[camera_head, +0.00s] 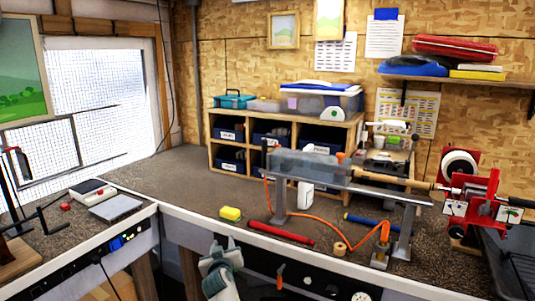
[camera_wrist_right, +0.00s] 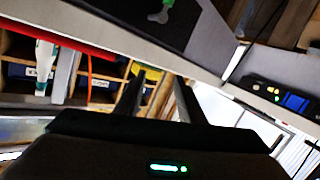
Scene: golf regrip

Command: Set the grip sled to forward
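A red clamp unit (camera_head: 470,200) with a white wheel stands at the right of the bench, and a tan shaft (camera_head: 395,180) runs into it from the left. A clear trough (camera_head: 305,166) sits on a grey stand beside it. I cannot tell which part is the grip sled or how it is set. My right gripper (camera_head: 222,243) is low in front of the bench edge, left of the stand and apart from it. In the right wrist view its two fingers (camera_wrist_right: 160,82) are spread with nothing between them. My left gripper is not in view.
An orange hose (camera_head: 340,222) hangs by the stand. A cubby shelf (camera_head: 257,113) stands behind. The bench (camera_head: 170,180) is clear at left centre.

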